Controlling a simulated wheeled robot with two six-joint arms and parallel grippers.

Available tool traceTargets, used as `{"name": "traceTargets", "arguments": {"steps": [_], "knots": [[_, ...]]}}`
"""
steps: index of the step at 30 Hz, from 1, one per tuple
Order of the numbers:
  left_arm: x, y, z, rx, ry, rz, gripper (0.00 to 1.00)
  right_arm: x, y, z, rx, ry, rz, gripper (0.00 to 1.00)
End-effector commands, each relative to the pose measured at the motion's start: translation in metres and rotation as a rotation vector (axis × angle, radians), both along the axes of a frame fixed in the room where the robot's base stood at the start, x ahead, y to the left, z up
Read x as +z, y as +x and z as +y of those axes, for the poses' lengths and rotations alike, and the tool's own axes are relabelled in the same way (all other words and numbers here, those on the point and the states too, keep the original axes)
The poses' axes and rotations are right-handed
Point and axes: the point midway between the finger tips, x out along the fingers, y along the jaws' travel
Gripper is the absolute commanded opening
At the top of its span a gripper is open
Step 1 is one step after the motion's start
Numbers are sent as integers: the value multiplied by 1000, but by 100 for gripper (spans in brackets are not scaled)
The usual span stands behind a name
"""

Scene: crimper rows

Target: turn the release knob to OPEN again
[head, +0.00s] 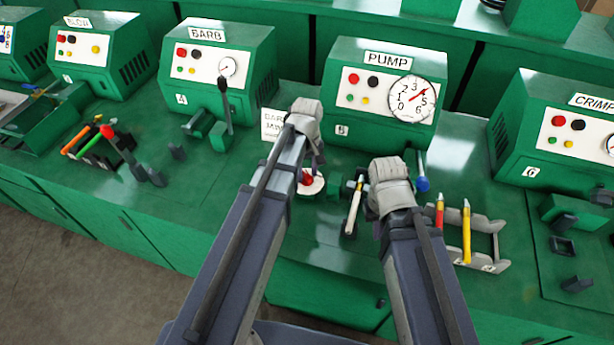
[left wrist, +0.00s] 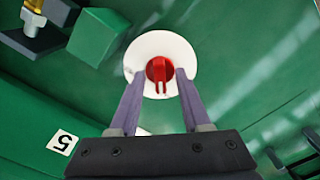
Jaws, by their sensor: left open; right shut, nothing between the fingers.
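The release knob is a red grip (left wrist: 158,70) on a round white disc (left wrist: 160,48), set in the green bench in front of the PUMP machine (head: 385,75). In the head view the knob (head: 307,181) is partly covered by my left arm. My left gripper (left wrist: 160,76) is open, with its two purple fingers over the disc, one on each side of the red grip. I cannot tell whether they touch it. No OPEN marking is readable. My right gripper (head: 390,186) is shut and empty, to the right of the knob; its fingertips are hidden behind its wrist.
A blue-tipped lever (head: 422,183) stands close to the right gripper. A rack (head: 490,264) with red and yellow pens is to its right. A green block (left wrist: 97,36) sits beside the disc.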

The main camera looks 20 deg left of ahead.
Motion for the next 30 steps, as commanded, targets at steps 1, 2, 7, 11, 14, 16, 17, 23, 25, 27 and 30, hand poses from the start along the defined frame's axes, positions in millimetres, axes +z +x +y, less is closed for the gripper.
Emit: {"name": "traceTargets", "arguments": {"steps": [1, 2, 7, 11, 14, 16, 17, 23, 25, 27, 30], "knots": [[0, 0, 0, 0, 0, 0, 48, 0, 0, 0, 0, 0, 0, 0], [0, 0, 0, 0, 0, 0, 48, 0, 0, 0, 0, 0, 0, 0], [1, 0, 0, 0, 0, 0, 44, 1, 0, 0, 0, 0, 0, 0], [1, 0, 0, 0, 0, 0, 30, 1, 0, 0, 0, 0, 0, 0], [1, 0, 0, 0, 0, 0, 18, 1, 0, 0, 0, 0, 0, 0], [0, 0, 0, 0, 0, 0, 10, 1, 0, 0, 0, 0, 0, 0], [0, 0, 0, 0, 0, 0, 7, 1, 0, 0, 0, 0, 0, 0], [1, 0, 0, 0, 0, 0, 0, 1, 0, 0, 0, 0, 0, 0], [1, 0, 0, 0, 0, 0, 0, 1, 0, 0, 0, 0, 0, 0], [1, 0, 0, 0, 0, 0, 0, 0, 0, 0, 0, 0, 0, 0], [1, 0, 0, 0, 0, 0, 0, 1, 0, 0, 0, 0, 0, 0]]}}
